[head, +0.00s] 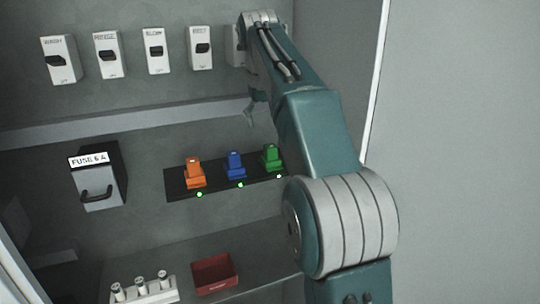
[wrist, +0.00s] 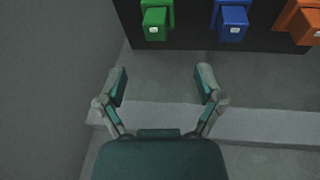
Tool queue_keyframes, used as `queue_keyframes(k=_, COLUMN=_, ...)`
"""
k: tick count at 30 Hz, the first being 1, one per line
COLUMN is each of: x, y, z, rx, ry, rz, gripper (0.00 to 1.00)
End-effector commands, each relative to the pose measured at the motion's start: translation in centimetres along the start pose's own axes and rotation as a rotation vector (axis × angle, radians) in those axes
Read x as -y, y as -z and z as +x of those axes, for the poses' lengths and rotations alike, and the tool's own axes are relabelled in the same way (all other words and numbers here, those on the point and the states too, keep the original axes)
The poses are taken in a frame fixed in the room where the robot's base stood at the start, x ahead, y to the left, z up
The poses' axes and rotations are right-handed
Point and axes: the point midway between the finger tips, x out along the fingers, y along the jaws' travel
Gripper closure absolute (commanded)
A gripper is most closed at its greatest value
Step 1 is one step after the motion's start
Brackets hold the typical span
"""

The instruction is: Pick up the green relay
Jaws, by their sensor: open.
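The green relay (head: 272,155) sits at the right end of a black strip (head: 177,190) on the cabinet's back wall. It also shows at the top of the wrist view (wrist: 155,24), beyond my fingertips and roughly in line with the space between them. My gripper (wrist: 161,76) is open and empty, its two fingers spread apart. In the head view only a finger of it (head: 250,113) shows, above and left of the green relay; my arm hides the rest. The gripper is apart from the relay.
A blue relay (head: 235,163) and an orange relay (head: 194,174) share the strip. A ledge (head: 150,120) runs above. A fuse box (head: 100,190) is at left, with several switches (head: 108,55) along the top. A red tray (head: 215,276) and white fuse rack (head: 145,293) stand below.

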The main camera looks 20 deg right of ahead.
Motion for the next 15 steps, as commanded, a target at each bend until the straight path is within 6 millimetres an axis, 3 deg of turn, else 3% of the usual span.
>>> queue_keyframes(k=6, x=0.0, y=-0.1, z=3.2, rx=0.002, ry=0.001, rz=0.0, gripper=0.14)
queue_keyframes(k=15, x=-0.3, y=-0.2, z=6.1, rx=0.002, ry=0.001, rz=0.001, gripper=0.14)
